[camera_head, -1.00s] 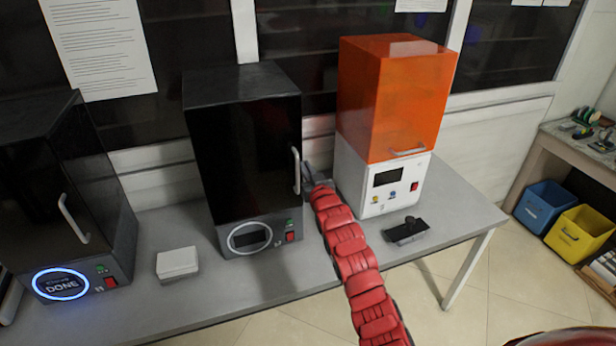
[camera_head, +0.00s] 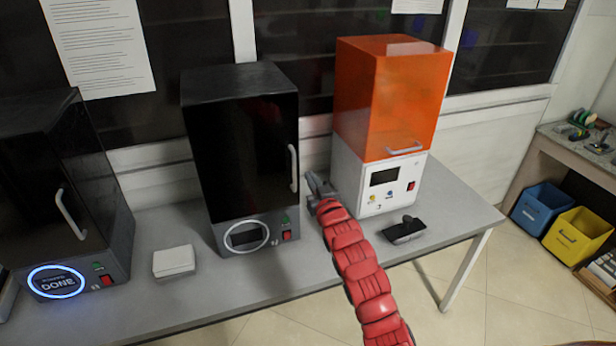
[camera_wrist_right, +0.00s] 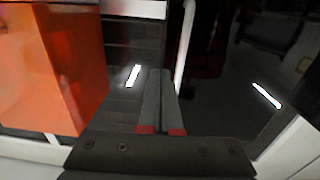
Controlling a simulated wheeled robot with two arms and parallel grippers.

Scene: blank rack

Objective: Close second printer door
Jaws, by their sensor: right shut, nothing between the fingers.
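The second printer (camera_head: 240,155) is the black box-shaped one in the middle of the table. Its dark glossy door (camera_head: 235,150) sits flush with the front of the body, with a vertical pale handle (camera_head: 294,168) on its right side. My right gripper (camera_head: 312,183) is just right of that handle, apart from it, in the gap before the orange printer. In the right wrist view the gripper's fingers (camera_wrist_right: 159,95) are together and empty, and the handle (camera_wrist_right: 185,45) shows beside them. My left gripper is not in view.
An orange-topped white printer (camera_head: 380,125) stands close on the right. Another black printer (camera_head: 70,190) with a lit blue ring is at the left. A white box (camera_head: 173,261) and a black tray (camera_head: 404,230) lie on the table (camera_head: 260,295).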

